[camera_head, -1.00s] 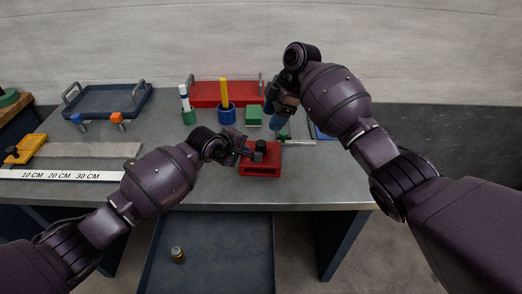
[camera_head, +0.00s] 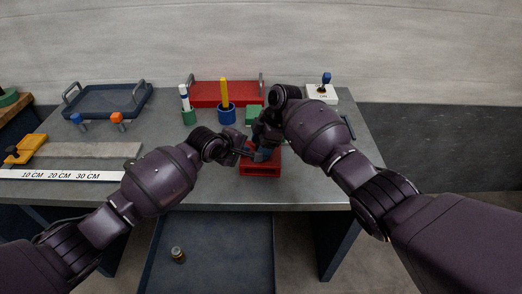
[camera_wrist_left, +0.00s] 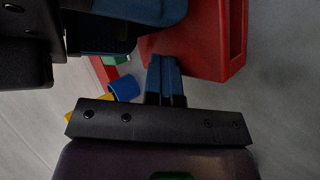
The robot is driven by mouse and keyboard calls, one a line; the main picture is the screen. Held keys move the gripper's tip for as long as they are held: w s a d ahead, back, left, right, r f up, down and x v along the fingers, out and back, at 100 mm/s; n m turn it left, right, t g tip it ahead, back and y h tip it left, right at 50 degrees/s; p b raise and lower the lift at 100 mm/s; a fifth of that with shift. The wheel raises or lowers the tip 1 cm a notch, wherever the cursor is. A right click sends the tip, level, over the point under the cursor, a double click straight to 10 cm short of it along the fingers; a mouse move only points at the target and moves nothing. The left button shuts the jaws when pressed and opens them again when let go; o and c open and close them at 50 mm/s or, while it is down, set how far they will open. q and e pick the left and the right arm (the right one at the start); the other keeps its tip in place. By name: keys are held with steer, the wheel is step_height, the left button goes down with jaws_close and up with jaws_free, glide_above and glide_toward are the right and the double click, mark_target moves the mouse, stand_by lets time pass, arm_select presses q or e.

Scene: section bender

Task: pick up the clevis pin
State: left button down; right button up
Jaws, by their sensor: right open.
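I cannot make out the clevis pin for certain in either view; the crowded grippers and right arm cover part of the bench. A red block (camera_head: 260,171) sits near the bench's front edge, and it also fills the upper right of the left wrist view (camera_wrist_left: 215,40). My left gripper (camera_head: 243,151) is at the block's left side. Its two blue fingers (camera_wrist_left: 163,62) lie together, tips against or just beside the red block, with nothing visible between them. My right gripper (camera_head: 262,154) is open, low over the block's top, close beside the left gripper.
A blue cup (camera_head: 226,116) with a yellow stick, a green holder (camera_head: 189,118) and a red tray (camera_head: 228,92) stand behind. A white switch box (camera_head: 322,95) is at back right. A ruler (camera_head: 62,175) and grey bar (camera_head: 90,149) lie left.

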steer(key=c, duration=1.1)
steer(key=shift+o, duration=0.2)
step_height(320, 180, up, 10)
